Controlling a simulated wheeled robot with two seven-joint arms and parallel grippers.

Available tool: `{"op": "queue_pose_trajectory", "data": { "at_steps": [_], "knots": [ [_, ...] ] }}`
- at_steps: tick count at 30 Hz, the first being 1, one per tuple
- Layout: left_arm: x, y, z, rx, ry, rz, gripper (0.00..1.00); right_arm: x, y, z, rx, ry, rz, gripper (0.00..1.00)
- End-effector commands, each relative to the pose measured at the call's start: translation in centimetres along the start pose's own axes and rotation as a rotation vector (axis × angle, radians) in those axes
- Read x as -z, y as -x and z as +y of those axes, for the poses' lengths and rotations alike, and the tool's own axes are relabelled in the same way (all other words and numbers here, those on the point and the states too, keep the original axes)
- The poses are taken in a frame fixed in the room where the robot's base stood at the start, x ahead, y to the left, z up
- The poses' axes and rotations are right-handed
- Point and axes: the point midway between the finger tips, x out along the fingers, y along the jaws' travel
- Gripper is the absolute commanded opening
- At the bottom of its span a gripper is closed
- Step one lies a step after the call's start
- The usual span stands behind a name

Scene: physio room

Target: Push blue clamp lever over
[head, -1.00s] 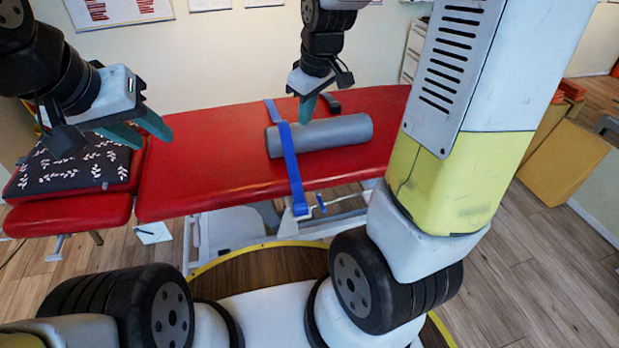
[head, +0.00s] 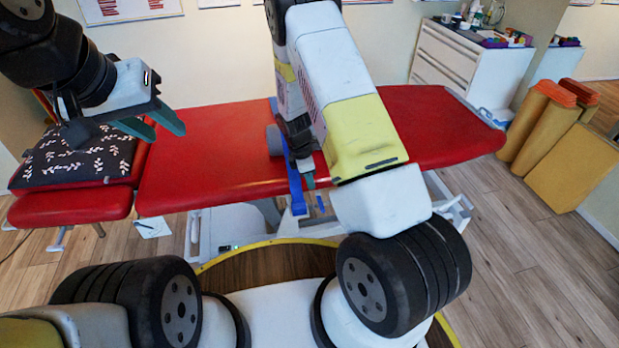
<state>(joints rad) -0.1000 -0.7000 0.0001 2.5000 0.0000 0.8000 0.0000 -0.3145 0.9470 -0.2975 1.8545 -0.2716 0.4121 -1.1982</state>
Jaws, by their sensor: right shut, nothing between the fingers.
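The blue clamp lever (head: 321,203) shows as a small blue piece below the front edge of the red treatment table (head: 210,165), just right of the hanging end of the blue strap (head: 296,190). My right gripper (head: 309,181) is shut and empty, its green fingertips pointing down at the table's front edge, beside the strap and a little above the lever. My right forearm covers much of the area, so contact cannot be told. My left gripper (head: 153,125) is open and empty above the left part of the table.
A dark patterned cushion (head: 75,155) is on the table's left end. White drawers (head: 450,65) and yellow foam blocks (head: 560,150) stand at the right.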

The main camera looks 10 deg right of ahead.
Motion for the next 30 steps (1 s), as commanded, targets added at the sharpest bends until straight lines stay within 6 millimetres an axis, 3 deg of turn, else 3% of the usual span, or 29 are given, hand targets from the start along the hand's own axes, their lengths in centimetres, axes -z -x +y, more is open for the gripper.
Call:
{"op": "queue_pose_trajectory", "data": {
  "at_steps": [16,30],
  "knots": [
    [0.0,0.0,0.0,0.000,0.000,0.000,0.36,0.1,-1.4,-0.1,0.006,0.022,-0.007,0.00],
    [0.0,0.0,0.0,0.000,0.000,0.000,0.36,0.0,-9.1,-0.2,0.006,0.021,-0.007,0.00]
  ]
}}
